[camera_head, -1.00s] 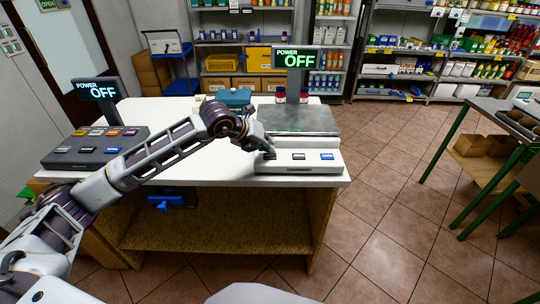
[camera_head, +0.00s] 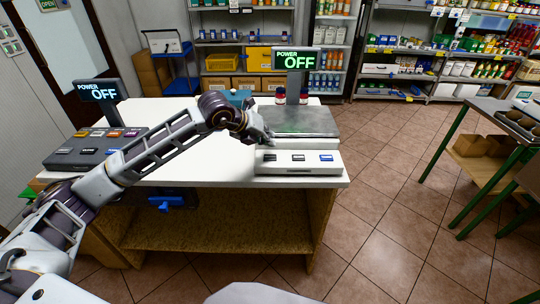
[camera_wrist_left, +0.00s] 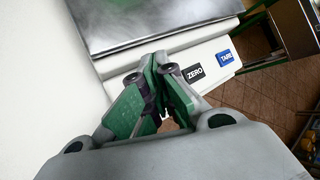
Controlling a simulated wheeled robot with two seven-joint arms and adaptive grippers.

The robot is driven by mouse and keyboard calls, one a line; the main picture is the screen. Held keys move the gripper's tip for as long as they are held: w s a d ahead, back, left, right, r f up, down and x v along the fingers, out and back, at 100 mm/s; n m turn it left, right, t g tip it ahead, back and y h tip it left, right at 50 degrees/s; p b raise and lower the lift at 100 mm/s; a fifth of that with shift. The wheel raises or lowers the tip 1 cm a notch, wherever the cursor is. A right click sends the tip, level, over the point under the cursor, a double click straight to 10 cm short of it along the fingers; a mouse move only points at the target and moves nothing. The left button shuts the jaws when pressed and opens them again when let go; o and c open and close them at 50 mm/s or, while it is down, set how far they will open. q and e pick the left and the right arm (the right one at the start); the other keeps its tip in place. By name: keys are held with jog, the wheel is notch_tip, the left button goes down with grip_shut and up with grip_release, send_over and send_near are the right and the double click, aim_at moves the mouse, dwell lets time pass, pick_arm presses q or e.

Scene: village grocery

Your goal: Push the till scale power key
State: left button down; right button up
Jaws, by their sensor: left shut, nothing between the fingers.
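The till scale (camera_head: 330,168) stands at the right end of the white counter, with a steel plate and a front row of 3 keys. Its display (camera_head: 299,60) reads POWER OFF. The leftmost key, dark (camera_head: 269,157), shows just in front of my left gripper (camera_head: 270,141). The gripper is shut and empty, and appears a little above and behind that key, near the plate's front-left corner. In the left wrist view the shut fingers (camera_wrist_left: 160,63) hide the leftmost key. The ZERO key (camera_wrist_left: 194,73) and blue TARE key (camera_wrist_left: 224,58) show beside them. My right gripper is out of view.
A cash register (camera_head: 92,148) with several keys stands at the counter's left, its own display (camera_head: 98,92) also reading POWER OFF. The counter's middle (camera_head: 215,172) is clear under my arm.

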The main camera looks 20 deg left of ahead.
aim_at(269, 155)
pick_arm(q)
notch_tip(269, 155, up, 3)
jog(key=shift+r+p, duration=0.1)
jog(key=shift+p, duration=0.45)
jog(key=shift+d, duration=0.1)
